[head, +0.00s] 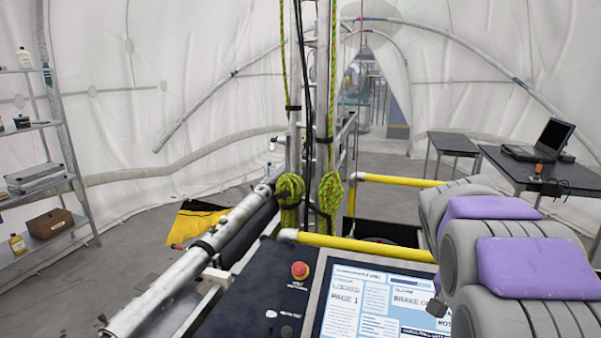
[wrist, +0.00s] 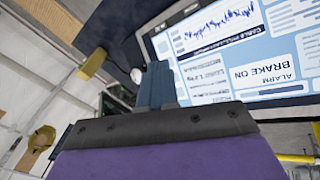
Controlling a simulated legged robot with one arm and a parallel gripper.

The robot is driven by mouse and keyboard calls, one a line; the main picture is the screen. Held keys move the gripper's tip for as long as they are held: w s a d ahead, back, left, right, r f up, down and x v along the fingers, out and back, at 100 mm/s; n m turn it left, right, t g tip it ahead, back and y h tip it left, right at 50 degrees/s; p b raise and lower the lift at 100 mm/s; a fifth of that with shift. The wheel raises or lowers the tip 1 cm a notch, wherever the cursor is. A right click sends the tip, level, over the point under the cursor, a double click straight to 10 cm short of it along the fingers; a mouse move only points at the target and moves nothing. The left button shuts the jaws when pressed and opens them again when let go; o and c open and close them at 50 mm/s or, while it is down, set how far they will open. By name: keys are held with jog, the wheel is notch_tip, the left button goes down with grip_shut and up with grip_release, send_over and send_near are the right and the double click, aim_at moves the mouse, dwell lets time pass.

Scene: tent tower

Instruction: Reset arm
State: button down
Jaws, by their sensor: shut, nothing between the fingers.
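My arm, grey with purple pads, is folded at the right of the head view. The small dark tip of my gripper (head: 437,308) shows in front of the console screen (head: 375,300). In the wrist view my gripper (wrist: 157,75) is a narrow blue-grey shape with its fingers together and nothing held. Behind it is the screen (wrist: 225,50), tilted in the picture, with "BRAKE ON" and "ALARM" text. Whether the gripper touches the console cannot be told.
A red stop button (head: 300,270) is on the console. Yellow rails (head: 365,247) and a mast with green ropes (head: 330,190) stand ahead. A shelf (head: 35,190) is at left; a table with a laptop (head: 545,140) is at right.

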jog(key=s+a+f+n+y, duration=0.2)
jog(key=s+a+f+n, duration=0.2)
jog(key=s+a, duration=0.5)
jog(key=s+a+f+n+g+y, duration=0.1)
jog(key=s+a+f+n, duration=0.3)
jog(key=s+a, duration=0.6)
jog(key=s+y, duration=0.1)
jog(key=s, duration=0.7)
jog(key=shift+f+n, duration=0.25)
jog(key=shift+n, duration=0.15)
